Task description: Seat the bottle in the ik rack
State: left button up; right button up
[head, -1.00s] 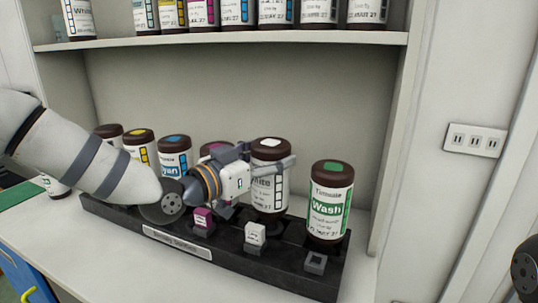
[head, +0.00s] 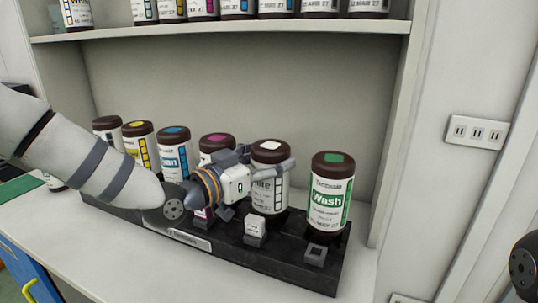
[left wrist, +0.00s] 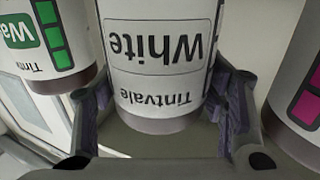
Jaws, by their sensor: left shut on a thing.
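The white ink bottle (head: 270,148), with a brown cap and a white top mark, stands upright in the dark rack (head: 280,266), between the magenta and Wash bottles. Its cap lines up with its neighbours' caps. Its base is partly hidden behind the white label block (head: 255,229). My left gripper (head: 262,178) reaches in from the left and is shut on this bottle. In the left wrist view the bottle (left wrist: 158,60) shows upside down between the two fingers (left wrist: 160,112).
The green-marked Wash bottle (head: 329,195) stands close on the right. The magenta bottle (head: 216,142), cyan bottle (head: 173,150) and yellow bottle (head: 139,140) stand to the left. A shelf (head: 230,31) with more bottles is above. The front counter is clear.

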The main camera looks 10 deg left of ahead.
pick_arm(q)
jog(key=o, duration=2)
jog(key=shift+r, duration=0.1)
jog(key=v, duration=1.2)
